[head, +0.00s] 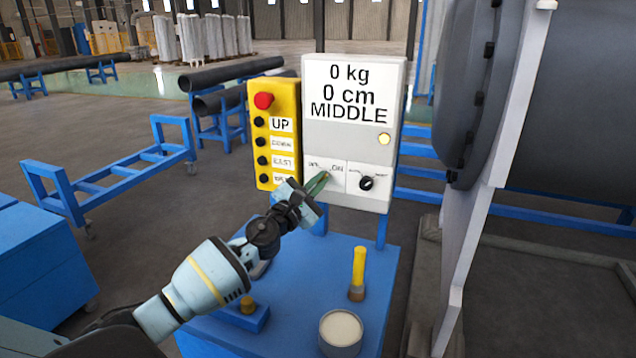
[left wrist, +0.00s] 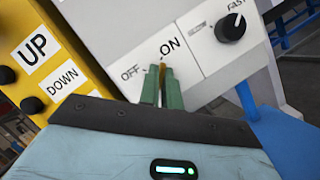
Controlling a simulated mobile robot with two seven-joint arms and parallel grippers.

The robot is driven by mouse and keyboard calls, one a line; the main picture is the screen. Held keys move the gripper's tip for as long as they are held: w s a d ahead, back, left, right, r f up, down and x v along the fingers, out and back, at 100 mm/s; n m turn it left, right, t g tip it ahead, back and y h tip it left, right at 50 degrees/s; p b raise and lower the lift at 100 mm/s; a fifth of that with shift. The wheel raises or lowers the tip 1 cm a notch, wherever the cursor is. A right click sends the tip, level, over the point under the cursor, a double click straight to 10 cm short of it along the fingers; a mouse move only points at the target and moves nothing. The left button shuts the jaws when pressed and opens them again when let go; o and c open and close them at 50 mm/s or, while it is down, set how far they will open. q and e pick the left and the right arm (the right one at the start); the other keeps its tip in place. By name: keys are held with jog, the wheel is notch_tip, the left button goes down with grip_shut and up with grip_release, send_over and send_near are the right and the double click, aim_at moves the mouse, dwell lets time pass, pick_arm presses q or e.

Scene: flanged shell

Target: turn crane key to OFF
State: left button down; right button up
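The crane key (left wrist: 162,72) is a small brass-brown piece on the white control box (head: 347,140), below the ON label and to the right of the OFF label in the left wrist view. It appears upright relative to the panel, toward ON. My left gripper (head: 320,182) reaches the key panel from the lower left. In the left wrist view its green fingers (left wrist: 161,88) stand close together on both sides of the key, with the key filling the narrow gap. In the head view the fingers hide the key. My right gripper is not in view.
A yellow pendant (head: 275,135) with a red button and UP and DOWN buttons hangs left of the box. A black speed knob (head: 366,183) sits right of the key. Below, a blue stand (head: 300,300) carries a yellow-handled tool (head: 358,268) and a round tin (head: 340,330).

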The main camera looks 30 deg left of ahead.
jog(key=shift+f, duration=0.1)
pick_arm(q)
jog(key=shift+d+f+n+y+b, duration=0.15)
jog(key=shift+n+y+b, duration=0.55)
jog(key=shift+n, duration=0.8)
jog(key=n+g+y, duration=0.1)
jog(key=n+y, duration=0.2)
jog(key=n, duration=0.4)
jog(key=n+y, duration=0.3)
jog(key=n, duration=0.4)
jog(key=n+g+y, duration=0.1)
jog(key=n+y, duration=0.3)
jog(key=n, duration=0.4)
jog(key=shift+w+d+r+g, duration=0.1)
jog(key=shift+d+r+g, duration=0.2)
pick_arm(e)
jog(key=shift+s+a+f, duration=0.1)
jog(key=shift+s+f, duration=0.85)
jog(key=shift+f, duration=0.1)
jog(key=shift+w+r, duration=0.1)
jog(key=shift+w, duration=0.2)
pick_arm(q)
jog(key=c, duration=1.6)
grip_release()
jog(key=shift+f, duration=0.1)
